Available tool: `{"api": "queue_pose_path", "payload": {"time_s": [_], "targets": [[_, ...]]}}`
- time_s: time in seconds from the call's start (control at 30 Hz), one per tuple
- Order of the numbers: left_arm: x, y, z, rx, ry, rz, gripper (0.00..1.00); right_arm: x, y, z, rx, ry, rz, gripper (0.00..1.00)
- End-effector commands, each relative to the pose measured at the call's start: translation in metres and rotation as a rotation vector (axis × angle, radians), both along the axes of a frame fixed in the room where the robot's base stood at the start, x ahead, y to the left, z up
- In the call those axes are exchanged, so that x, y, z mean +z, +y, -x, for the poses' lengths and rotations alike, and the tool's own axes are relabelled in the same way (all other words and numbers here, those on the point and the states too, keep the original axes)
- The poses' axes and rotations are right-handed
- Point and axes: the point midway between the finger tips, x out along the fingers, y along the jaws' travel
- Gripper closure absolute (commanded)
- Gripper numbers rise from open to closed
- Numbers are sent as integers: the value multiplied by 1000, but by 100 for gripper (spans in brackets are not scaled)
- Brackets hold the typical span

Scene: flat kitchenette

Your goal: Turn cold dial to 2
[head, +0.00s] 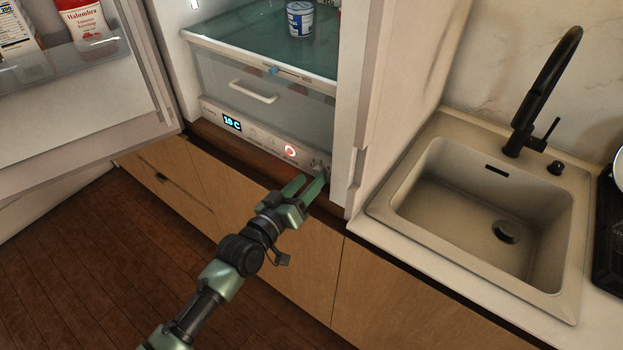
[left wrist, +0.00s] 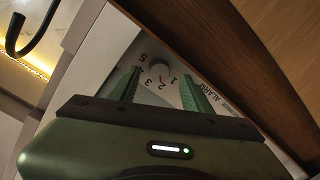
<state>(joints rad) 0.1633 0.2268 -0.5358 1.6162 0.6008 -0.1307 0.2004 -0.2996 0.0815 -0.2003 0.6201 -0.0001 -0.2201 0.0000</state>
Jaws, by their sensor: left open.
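The cold dial (left wrist: 159,71) is a small round pale knob on the fridge's control panel, ringed by the digits 1 to 5. A small red mark shows at its edge near the 2, but the exact setting is too small to read. In the head view the dial (head: 319,168) is at the right end of the panel. My left gripper (head: 309,183) is open right in front of it. In the left wrist view the fingers of my left gripper (left wrist: 160,88) stand on either side of the dial, apart from it as far as I can tell. My right gripper is out of view.
The control panel (head: 262,141) has a lit display reading about 10 C and a red-lit ring. A drawer (head: 255,95) sits above it. The open fridge door (head: 95,105) is at left, the fridge's side wall and the sink (head: 480,215) at right.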

Motion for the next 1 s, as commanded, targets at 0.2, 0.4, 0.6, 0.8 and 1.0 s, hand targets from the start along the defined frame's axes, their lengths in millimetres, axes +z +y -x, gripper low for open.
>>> {"api": "queue_pose_path", "payload": {"time_s": [0.2, 0.4, 0.6, 0.8, 1.0], "targets": [[0, 21, 33, 0, 1, -1, 51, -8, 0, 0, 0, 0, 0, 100], [3, 31, 47, 1, 0, 1, 51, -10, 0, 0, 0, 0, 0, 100], [3, 31, 48, 0, -1, 0, 51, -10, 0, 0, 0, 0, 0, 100], [3, 31, 48, 0, -1, 0, 51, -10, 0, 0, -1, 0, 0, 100], [-7, 34, 47, 8, 13, -12, 51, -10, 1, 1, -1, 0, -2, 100]]}}
